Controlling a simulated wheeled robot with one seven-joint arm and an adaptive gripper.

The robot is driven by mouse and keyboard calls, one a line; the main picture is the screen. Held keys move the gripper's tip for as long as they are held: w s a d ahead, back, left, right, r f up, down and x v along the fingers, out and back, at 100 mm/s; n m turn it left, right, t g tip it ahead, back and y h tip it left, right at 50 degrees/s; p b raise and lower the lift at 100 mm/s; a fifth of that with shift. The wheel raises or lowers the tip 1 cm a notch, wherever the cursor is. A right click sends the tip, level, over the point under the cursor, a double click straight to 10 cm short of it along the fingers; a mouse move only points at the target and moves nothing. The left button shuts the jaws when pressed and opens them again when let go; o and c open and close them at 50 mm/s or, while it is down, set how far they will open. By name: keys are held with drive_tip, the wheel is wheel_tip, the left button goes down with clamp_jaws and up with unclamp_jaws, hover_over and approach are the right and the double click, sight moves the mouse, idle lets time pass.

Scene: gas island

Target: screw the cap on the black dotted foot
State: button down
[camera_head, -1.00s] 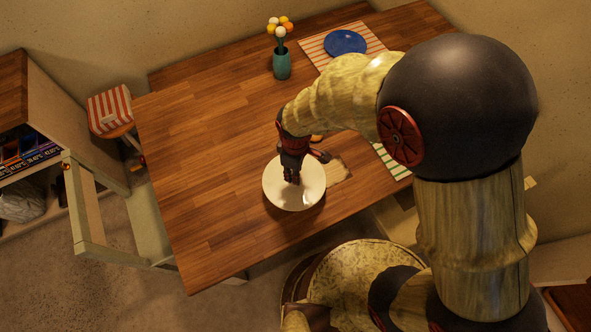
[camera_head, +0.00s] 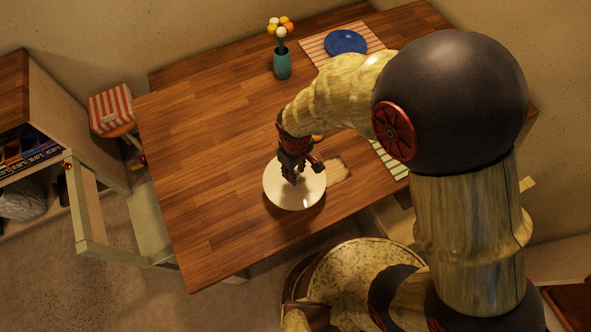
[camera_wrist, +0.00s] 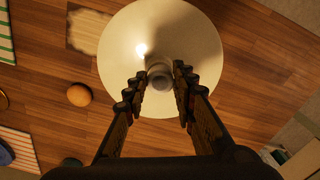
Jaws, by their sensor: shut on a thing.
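The cap is a wide white round piece (camera_head: 281,195) near the front edge of the table in the head view. In the wrist view the cap (camera_wrist: 120,45) fills the top middle, with a small pale knob (camera_wrist: 160,74) at its centre. My gripper (camera_head: 292,180) points down at the cap's middle. In the wrist view my gripper (camera_wrist: 160,82) has a finger on each side of the knob and is shut on it. The black dotted foot does not show; what is under the cap is hidden.
A pale patch (camera_head: 339,171) lies right of the cap. A round brown thing (camera_wrist: 79,95) lies nearby. A teal vase (camera_head: 282,65) with flowers and a blue plate (camera_head: 345,42) on a striped mat (camera_head: 313,52) stand farther back. The table's left side (camera_head: 190,150) is clear.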

drive_tip(key=m, duration=0.4)
drive_tip(key=shift+a, duration=0.1)
drive_tip(key=shift+r+m+p, duration=0.1)
drive_tip(key=shift+m+p, duration=0.35)
drive_tip(key=shift+m, duration=0.75)
drive_tip(key=shift+a+m, duration=0.1)
drive_tip(key=shift+m, duration=0.7)
drive_tip(key=m, duration=0.4)
drive_tip(key=shift+p, duration=0.35)
drive_tip(key=shift+a+m, duration=0.1)
drive_tip(key=shift+m, duration=0.6)
drive_tip(key=m, duration=0.2)
drive_tip(key=shift+w+m, duration=0.1)
drive_tip(key=shift+m, duration=0.3)
